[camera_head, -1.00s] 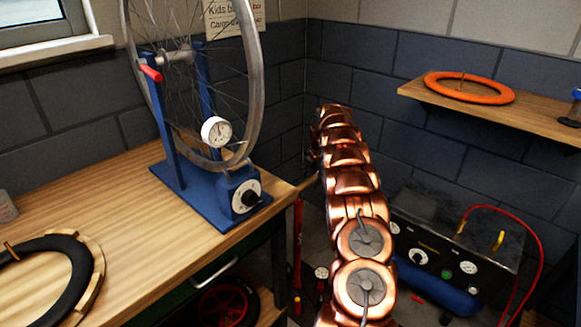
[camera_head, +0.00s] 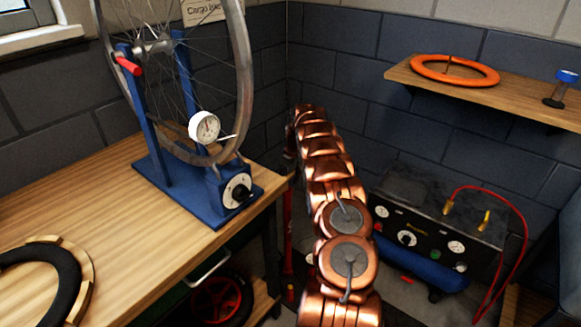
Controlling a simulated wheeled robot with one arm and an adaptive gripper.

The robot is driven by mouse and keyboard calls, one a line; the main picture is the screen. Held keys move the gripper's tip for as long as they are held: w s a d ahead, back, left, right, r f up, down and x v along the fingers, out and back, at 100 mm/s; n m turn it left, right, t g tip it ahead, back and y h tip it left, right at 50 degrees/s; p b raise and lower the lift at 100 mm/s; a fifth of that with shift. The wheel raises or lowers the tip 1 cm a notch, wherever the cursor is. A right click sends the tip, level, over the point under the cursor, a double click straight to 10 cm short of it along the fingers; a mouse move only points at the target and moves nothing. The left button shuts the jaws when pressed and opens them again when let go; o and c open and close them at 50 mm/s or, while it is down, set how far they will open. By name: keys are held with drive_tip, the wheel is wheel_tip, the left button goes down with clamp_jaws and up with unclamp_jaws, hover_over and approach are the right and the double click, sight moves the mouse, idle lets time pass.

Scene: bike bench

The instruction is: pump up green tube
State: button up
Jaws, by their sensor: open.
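No green tube shows in this view. An inflating machine (camera_head: 425,228) with gauges, knobs, a blue tank (camera_head: 425,268) and brass fittings stands low at the right, against the wall. A red hose (camera_head: 512,208) arches from its top and down its right side. My copper-coloured arm reaches up the middle of the view. My gripper at its far end is hidden behind the arm links, and part of the corner floor is hidden too.
An orange ring-shaped tube (camera_head: 454,83) and a blue-topped item (camera_head: 562,88) are on the wall shelf (camera_head: 535,108). The wooden bench (camera_head: 110,215) holds a blue truing stand (camera_head: 180,195) with a wheel, and a black tube (camera_head: 62,278) on a wooden form. A red-rimmed wheel (camera_head: 217,300) is below.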

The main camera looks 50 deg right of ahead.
drive_tip(key=shift+w+f, duration=0.15)
drive_tip(key=shift+f, duration=0.7)
drive_tip(key=shift+c, duration=0.5)
clamp_jaws()
wheel_tip(320, 180, up, 15)
wheel_tip(320, 180, up, 15)
drive_tip(key=p, duration=1.2)
hover_over(288, 174)
drive_tip(key=shift+d+f, duration=0.1)
drive_tip(key=shift+f, duration=0.05)
